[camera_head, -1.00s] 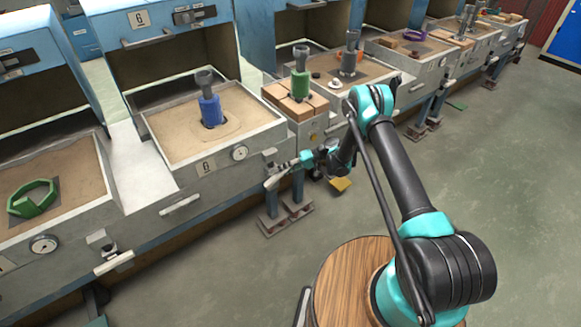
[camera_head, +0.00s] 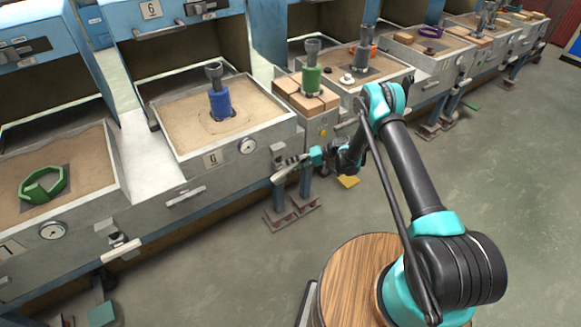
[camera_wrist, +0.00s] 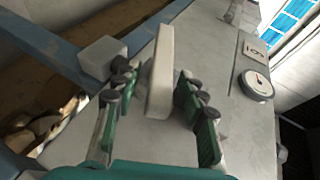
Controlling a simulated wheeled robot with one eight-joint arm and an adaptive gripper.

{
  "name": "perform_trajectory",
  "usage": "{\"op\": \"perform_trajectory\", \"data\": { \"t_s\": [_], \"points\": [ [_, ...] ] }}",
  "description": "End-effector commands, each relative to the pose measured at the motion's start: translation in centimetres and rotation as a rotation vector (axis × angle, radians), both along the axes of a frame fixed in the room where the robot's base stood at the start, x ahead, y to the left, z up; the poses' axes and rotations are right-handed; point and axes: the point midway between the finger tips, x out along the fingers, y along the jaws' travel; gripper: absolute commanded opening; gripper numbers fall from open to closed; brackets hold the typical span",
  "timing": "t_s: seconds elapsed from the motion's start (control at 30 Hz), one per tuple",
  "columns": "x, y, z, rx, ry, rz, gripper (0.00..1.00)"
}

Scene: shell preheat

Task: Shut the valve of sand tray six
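Sand tray six (camera_head: 290,122), with a "6" plate on its front, holds sand and a blue cylinder (camera_head: 219,104). Its valve has a pale bar handle (camera_head: 285,173) on the front, right of the round dial (camera_head: 248,146). My gripper (camera_head: 302,160) is at this handle. In the wrist view, the pale handle (camera_wrist: 160,75) stands between the two green, dark-padded fingers of my gripper (camera_wrist: 158,100). The fingers are apart, with a gap clearly visible on the right side; contact on the left cannot be told. The dial also shows in the wrist view (camera_wrist: 257,85).
The tray at left (camera_head: 115,180) holds a green ring (camera_head: 43,185) and has its own dial and valve handle (camera_head: 120,248). Bricks with a green cylinder (camera_head: 311,80) stand right of tray six. The floor in front is clear.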

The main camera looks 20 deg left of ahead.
Motion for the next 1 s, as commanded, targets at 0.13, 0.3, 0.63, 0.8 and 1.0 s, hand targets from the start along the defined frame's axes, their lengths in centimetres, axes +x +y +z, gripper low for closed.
{"op": "perform_trajectory", "data": {
  "t_s": [0.13,0.3,0.63,0.8,1.0],
  "points": [
    [0.1,-0.3,0.1,0.000,0.000,0.000,0.41],
    [1.1,-2.0,0.8,0.000,0.000,-0.002,0.41],
    [4.0,-7.5,3.1,0.000,0.000,-0.003,0.41],
    [5.0,-9.2,3.8,0.001,0.000,-0.002,0.41],
    [5.3,-10.0,4.1,0.000,0.000,0.000,0.41]
  ]
}}
